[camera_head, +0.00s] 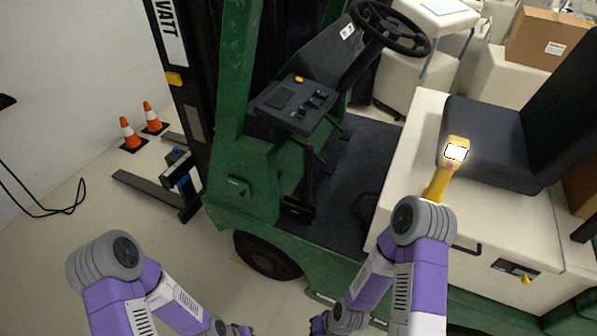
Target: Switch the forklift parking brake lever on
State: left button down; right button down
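The forklift (240,110) is green with a black floor and stands in front of me. A thin dark lever with a red tip (309,148) rises beside the green panel below the dashboard; it looks like the parking brake lever and stands roughly upright. Both my arms are folded low, well apart from the lever. The dark end of my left arm, with the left gripper (240,330), is at the bottom edge. The dark end of my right arm, with the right gripper (319,325), is beside it. The fingers of both are cut off or too small to read.
A steering wheel (390,27) and dashboard (293,105) are above the lever. The open footwell (350,175) lies between. Traffic cones (130,134) stand at left.

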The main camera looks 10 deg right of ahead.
aim_at(307, 201)
jog(key=u, duration=1.55)
jog(key=i, duration=0.95)
jog(key=z, duration=2.15)
